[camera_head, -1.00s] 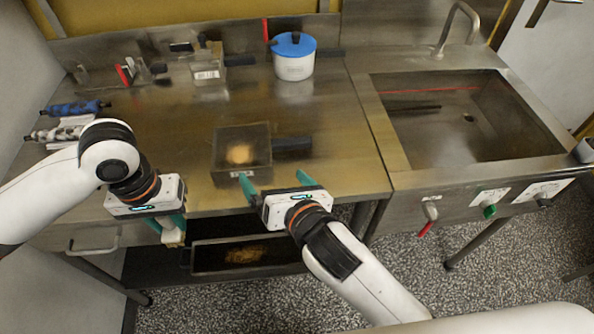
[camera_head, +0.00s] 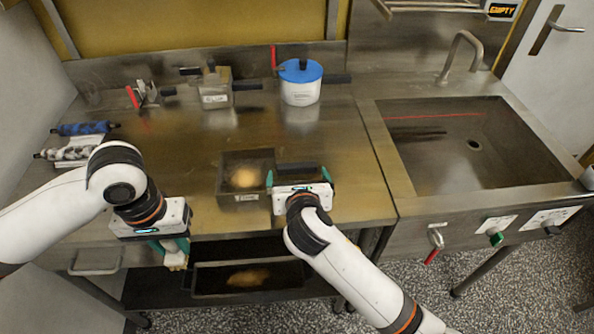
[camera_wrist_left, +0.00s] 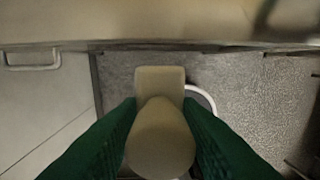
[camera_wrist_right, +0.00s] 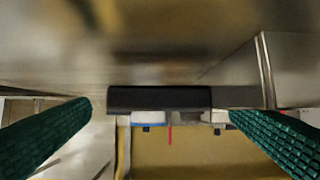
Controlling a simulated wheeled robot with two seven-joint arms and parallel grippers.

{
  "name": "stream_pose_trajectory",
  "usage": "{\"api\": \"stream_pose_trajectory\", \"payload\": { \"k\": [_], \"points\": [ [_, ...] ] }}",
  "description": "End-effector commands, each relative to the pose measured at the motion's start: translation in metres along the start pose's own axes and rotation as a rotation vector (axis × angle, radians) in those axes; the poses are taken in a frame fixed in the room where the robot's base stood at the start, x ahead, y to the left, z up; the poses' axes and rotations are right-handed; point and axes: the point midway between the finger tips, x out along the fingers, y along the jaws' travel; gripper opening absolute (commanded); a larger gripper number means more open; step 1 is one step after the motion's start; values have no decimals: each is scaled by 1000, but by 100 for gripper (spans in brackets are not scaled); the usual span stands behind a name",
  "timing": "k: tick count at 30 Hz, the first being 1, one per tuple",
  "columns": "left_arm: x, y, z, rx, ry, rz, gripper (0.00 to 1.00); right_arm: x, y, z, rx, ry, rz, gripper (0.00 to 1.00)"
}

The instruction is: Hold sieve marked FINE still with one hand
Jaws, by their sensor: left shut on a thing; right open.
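A dark square sieve (camera_head: 228,187) with a heap of pale tan powder in it sits near the table's front edge; the label on its front is too small to read. Its black handle (camera_head: 296,167) points right and also shows in the right wrist view (camera_wrist_right: 160,98). My right gripper (camera_head: 298,175) is open, its green fingers on either side of the handle, apart from it. My left gripper (camera_head: 170,248) is shut on a pale beige block-like thing (camera_wrist_left: 160,140) in front of the table edge, left of the sieve.
On the steel table (camera_head: 180,140) stand a labelled metal box (camera_head: 217,92) with a black handle and a white pot (camera_head: 300,92) with a blue lid. Rollers (camera_head: 82,128) lie at the left. A tray (camera_head: 205,282) with tan powder is on the lower shelf. A sink (camera_head: 460,150) is at right.

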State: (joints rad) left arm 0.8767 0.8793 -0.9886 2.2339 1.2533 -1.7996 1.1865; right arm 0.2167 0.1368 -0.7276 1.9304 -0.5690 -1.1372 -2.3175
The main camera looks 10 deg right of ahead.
Motion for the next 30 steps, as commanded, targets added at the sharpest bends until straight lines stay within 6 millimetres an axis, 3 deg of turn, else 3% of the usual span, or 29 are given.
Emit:
{"api": "stream_pose_trajectory", "payload": {
  "k": [7,18,25,30],
  "points": [
    [0,0,0,0,0,0,14,28,0,0,1,0,0,100],
    [0,0,0,0,0,0,14,33,0,0,1,0,-1,100],
    [0,0,0,0,0,0,14,32,0,0,0,0,-1,64],
    [0,0,0,0,0,0,14,32,0,0,0,0,-1,64]
  ]
}}
